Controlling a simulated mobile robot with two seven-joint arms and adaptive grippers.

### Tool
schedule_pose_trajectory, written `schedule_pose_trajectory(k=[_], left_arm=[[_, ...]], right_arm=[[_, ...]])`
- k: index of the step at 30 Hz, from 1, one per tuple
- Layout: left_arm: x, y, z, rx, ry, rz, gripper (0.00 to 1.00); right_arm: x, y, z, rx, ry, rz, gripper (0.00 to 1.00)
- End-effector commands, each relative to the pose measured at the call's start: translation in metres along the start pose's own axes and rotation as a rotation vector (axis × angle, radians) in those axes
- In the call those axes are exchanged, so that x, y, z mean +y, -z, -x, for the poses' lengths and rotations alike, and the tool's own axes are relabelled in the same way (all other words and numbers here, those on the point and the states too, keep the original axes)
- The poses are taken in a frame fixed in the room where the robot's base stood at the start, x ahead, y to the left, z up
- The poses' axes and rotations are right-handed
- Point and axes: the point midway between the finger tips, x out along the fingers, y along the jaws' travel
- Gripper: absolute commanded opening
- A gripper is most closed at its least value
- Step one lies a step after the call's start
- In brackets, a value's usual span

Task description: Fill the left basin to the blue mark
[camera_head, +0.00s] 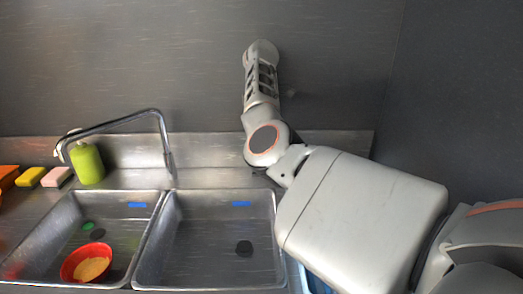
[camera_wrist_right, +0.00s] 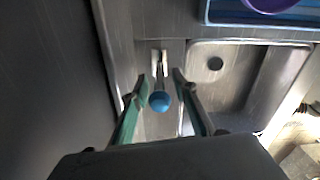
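The left basin (camera_head: 45,232) holds a red bowl (camera_head: 72,264) with something yellow in it. Its blue mark (camera_head: 138,205) is on the back wall, and I see no clear water surface. The tap's spout (camera_head: 163,130) ends near the back of the divider between the basins; which basin it is over I cannot tell. A lever with a blue ball knob (camera_wrist_right: 159,101) shows in the right wrist view. My right gripper (camera_wrist_right: 164,76) is open, its green-padded fingers on either side of the knob, with visible gaps. My left gripper is not in view.
The right basin (camera_head: 180,225) has a blue mark (camera_head: 241,203) and a dark drain. A green bottle (camera_head: 88,165), sponges (camera_head: 57,176) and an orange object (camera_head: 8,176) stand left of the tap. A blue tray (camera_wrist_right: 225,19) holds a purple item (camera_wrist_right: 270,4).

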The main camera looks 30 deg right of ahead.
Motion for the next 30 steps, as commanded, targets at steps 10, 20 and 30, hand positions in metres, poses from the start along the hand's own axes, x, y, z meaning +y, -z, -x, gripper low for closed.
schedule_pose_trajectory(k=[10, 20, 30], left_arm=[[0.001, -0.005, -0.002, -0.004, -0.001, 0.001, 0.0], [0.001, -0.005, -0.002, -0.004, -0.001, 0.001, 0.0], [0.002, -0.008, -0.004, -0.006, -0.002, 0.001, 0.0]], right_arm=[[0.0, -0.001, -0.028, -0.002, -0.001, 0.0, 0.28], [0.0, -0.001, -0.028, -0.003, -0.001, 0.001, 0.02], [0.002, -0.005, -0.029, -0.004, -0.011, 0.001, 0.0]])
